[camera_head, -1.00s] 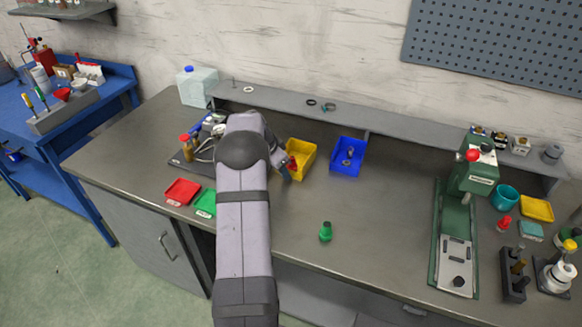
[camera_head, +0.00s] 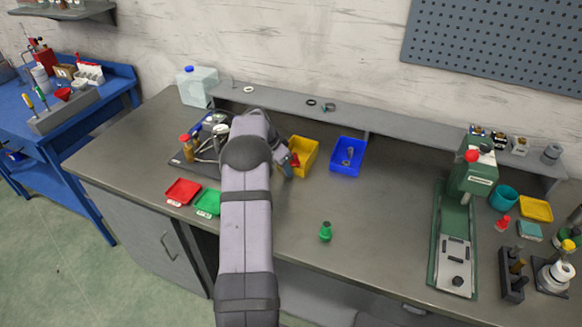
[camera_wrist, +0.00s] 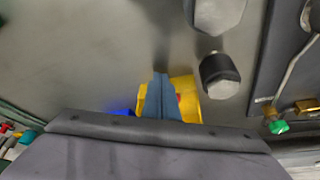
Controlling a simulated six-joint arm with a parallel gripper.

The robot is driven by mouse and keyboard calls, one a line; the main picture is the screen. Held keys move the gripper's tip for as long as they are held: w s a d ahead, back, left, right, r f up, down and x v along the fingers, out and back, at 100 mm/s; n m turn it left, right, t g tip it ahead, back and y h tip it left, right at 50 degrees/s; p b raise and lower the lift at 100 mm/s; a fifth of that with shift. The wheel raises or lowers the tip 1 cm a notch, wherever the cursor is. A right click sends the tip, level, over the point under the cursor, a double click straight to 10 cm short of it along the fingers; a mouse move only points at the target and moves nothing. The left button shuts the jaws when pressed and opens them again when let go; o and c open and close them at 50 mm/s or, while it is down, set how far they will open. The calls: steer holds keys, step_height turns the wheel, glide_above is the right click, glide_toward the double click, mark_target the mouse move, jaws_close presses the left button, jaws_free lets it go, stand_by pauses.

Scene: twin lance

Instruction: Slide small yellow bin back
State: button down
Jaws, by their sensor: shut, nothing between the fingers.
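The small yellow bin (camera_head: 306,146) stands on the workbench, left of the blue bin, with something red inside. It also shows in the wrist view (camera_wrist: 186,86), partly covered by my fingers. My gripper (camera_head: 289,167) is shut and empty. It is at the bin's front left side and looks to be against it, though the exact contact is hidden. In the wrist view my closed blue-grey fingers (camera_wrist: 161,92) overlap the bin's left part.
The blue bin (camera_head: 358,146) with a small part inside stands right of the yellow bin. A raised grey shelf (camera_head: 290,112) runs behind. Red (camera_head: 183,191) and green (camera_head: 208,201) trays lie in front left. A green bottle-like piece (camera_head: 326,231) stands on clear bench.

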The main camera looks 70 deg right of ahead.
mark_target(294, 163)
steer(key=shift+d, duration=0.1)
stand_by(0.3)
steer(key=shift+d+p, duration=0.35)
steer(key=shift+d, duration=0.5)
steer(key=shift+d, duration=0.15)
steer(key=shift+d+p, duration=0.4)
steer(key=shift+d, duration=0.45)
steer(key=shift+d, duration=0.15)
steer(key=shift+s+d+n+p, duration=0.1)
steer(key=shift+d+n+p, duration=0.25)
steer(key=shift+d+n, duration=0.45)
steer(key=shift+d+f+b, duration=0.1)
steer(key=shift+d+b, duration=0.1)
steer(key=shift+b, duration=0.2)
steer(key=shift+a, duration=0.25)
